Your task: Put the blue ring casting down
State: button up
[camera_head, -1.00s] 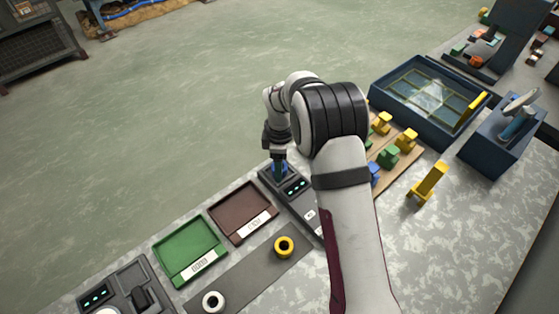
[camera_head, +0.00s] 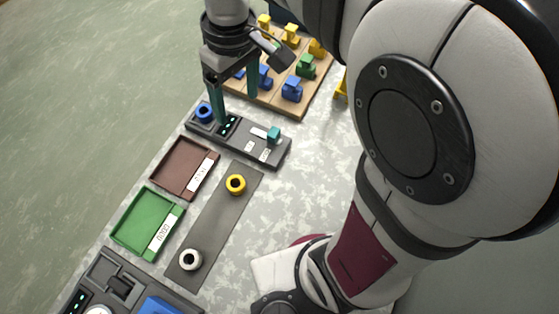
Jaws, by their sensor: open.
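The blue ring casting (camera_head: 204,112) sits on the left end of a dark grey device (camera_head: 262,152) with green indicator lights. The ring's central hole shows. My gripper (camera_head: 236,109) is above the device, with its two teal fingers spread wide and nothing visible between them. The left finger is just right of the ring in the picture. I cannot tell whether it touches the ring.
A brown tray (camera_head: 178,187) and a green tray (camera_head: 136,244) lie nearby. A grey strip (camera_head: 212,225) bears a yellow ring (camera_head: 236,184) and a white ring (camera_head: 190,260). A wooden board (camera_head: 262,102) holds several coloured pieces. Another device (camera_head: 100,280) stands at bottom left.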

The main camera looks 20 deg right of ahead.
jog(key=s+d+f+m, duration=0.1)
jog(key=s+m, duration=0.5)
jog(key=s, duration=0.2)
jog(key=s+d+f+m, duration=0.1)
jog(key=s+d+m, duration=0.1)
jog(key=s+m, duration=0.3)
jog(key=s, duration=0.4)
jog(key=shift+s+f+m+y, duration=0.25)
jog(key=shift+f+m+y, duration=0.05)
jog(key=shift+m+y, duration=0.1)
jog(key=shift+c, duration=0.2)
